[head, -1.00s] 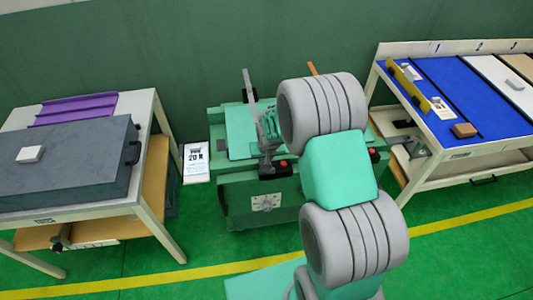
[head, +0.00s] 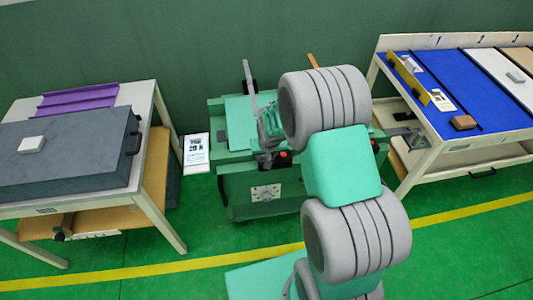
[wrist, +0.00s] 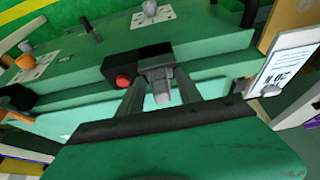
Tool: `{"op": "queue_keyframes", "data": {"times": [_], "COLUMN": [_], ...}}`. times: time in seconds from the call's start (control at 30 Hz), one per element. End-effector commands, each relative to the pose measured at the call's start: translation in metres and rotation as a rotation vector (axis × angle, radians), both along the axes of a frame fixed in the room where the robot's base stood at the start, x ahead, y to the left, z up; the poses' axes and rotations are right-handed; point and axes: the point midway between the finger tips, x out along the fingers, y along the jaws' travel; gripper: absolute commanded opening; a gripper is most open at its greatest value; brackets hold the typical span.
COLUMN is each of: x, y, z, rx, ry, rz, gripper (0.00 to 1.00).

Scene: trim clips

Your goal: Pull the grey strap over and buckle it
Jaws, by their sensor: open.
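A grey strap (head: 249,78) stands upright at the back of the green bench (head: 248,182), beside an orange strap (head: 313,60). A black buckle with a red button (head: 283,158) sits at the bench's front; it also shows in the wrist view (wrist: 123,82). My gripper (head: 265,160) is over the bench front beside this buckle. In the wrist view my gripper (wrist: 160,88) has its fingers apart. A small grey piece shows between them, right beside the buckle; I cannot tell whether it belongs to the strap. My arm hides part of the bench.
A second black buckle (head: 374,146) with a red button is at the bench's right. A white label card (head: 196,154) sticks out at its left. A table with a grey case (head: 70,160) stands left, a blue-topped table (head: 450,80) right. Green floor lies in front.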

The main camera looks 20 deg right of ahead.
Motion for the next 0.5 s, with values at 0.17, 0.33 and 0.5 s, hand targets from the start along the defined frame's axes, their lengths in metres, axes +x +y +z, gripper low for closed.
{"op": "queue_keyframes", "data": {"times": [0.17, 0.33, 0.5], "x": [0.001, -0.008, -0.022], "y": [0.000, 0.001, 0.003], "z": [0.003, 0.026, 0.058], "rx": [0.000, 0.000, 0.000], "ry": [-0.003, -0.007, -0.007], "rz": [-0.001, 0.000, 0.000], "gripper": [0.42, 0.42, 0.42]}}
